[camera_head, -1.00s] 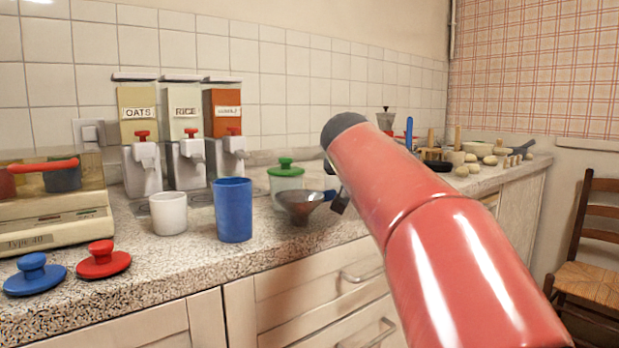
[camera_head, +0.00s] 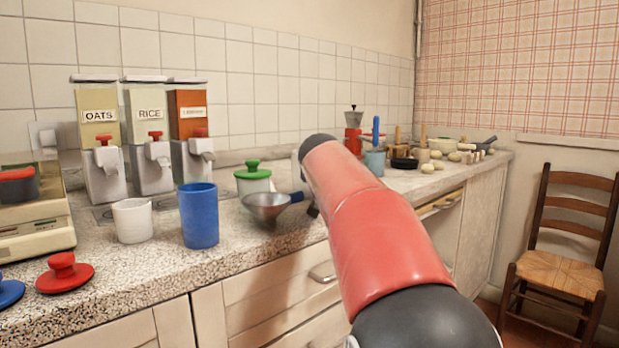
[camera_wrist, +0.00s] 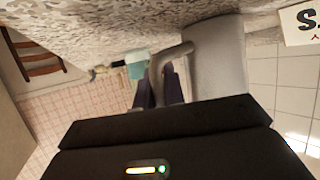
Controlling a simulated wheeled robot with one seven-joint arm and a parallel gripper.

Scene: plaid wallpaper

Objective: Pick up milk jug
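The milk jug (camera_wrist: 217,60) appears to be the pale grey-white vessel with a looped handle (camera_wrist: 160,66), upside down in the wrist view. My gripper (camera_wrist: 160,88) is at this handle, with one dark finger on each side of it. I cannot tell whether the fingers touch the handle or stand apart from it. In the head view, a pale sliver (camera_head: 296,163) shows at the left edge of my red arm and may be this jug. My arm hides the rest and my gripper there. A small white cup (camera_head: 133,221) stands further left.
A blue cup (camera_head: 199,216), a funnel (camera_head: 265,207) and a green-lidded jar (camera_head: 252,180) stand left of my arm. Dispensers (camera_head: 150,135) line the tiled wall. A chair (camera_head: 565,262) is at right.

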